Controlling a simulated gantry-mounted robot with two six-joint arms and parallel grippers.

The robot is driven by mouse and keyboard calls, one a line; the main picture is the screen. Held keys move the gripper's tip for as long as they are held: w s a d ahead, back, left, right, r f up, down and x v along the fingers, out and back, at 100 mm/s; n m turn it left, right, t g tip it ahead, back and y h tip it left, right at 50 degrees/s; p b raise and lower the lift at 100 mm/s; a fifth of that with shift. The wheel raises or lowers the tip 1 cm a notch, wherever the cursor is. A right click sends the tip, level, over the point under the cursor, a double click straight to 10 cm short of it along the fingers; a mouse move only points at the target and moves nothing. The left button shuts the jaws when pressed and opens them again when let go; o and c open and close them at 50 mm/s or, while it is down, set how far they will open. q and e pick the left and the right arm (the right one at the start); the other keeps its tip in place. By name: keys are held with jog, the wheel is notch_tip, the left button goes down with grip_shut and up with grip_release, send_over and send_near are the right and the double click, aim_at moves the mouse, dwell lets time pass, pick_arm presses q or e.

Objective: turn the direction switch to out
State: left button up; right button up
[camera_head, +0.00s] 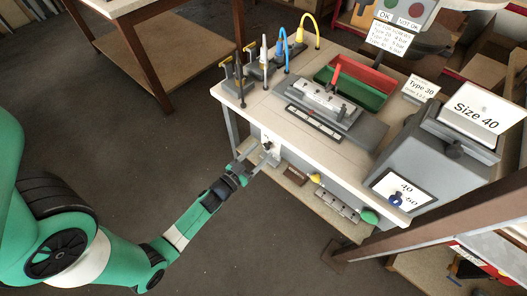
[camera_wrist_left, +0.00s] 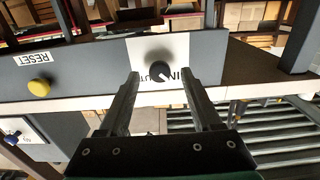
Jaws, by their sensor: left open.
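The direction switch is a small black knob (camera_wrist_left: 158,70) on a white plate (camera_wrist_left: 185,50) fixed to the front of the workbench. A light pointer mark shows on the knob, and part of the word IN shows upside down beside it; the rest of the lettering is hidden or too small to read. The knob also shows in the head view (camera_head: 267,146). My left gripper (camera_head: 256,161) is in front of the bench edge, open, with one finger on each side of the knob in the wrist view (camera_wrist_left: 160,76). I cannot tell whether the fingers touch it. My right gripper is out of view.
A yellow RESET button (camera_wrist_left: 39,88) sits beside the switch plate on the bench front. A green button (camera_head: 369,215) is farther along. The benchtop (camera_head: 245,115) carries clamps, a fixture and red and green bins (camera_head: 360,92). The grey Size 40 machine stands at the right.

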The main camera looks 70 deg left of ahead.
pick_arm(q)
jog(key=shift+x, duration=1.15)
grip_shut()
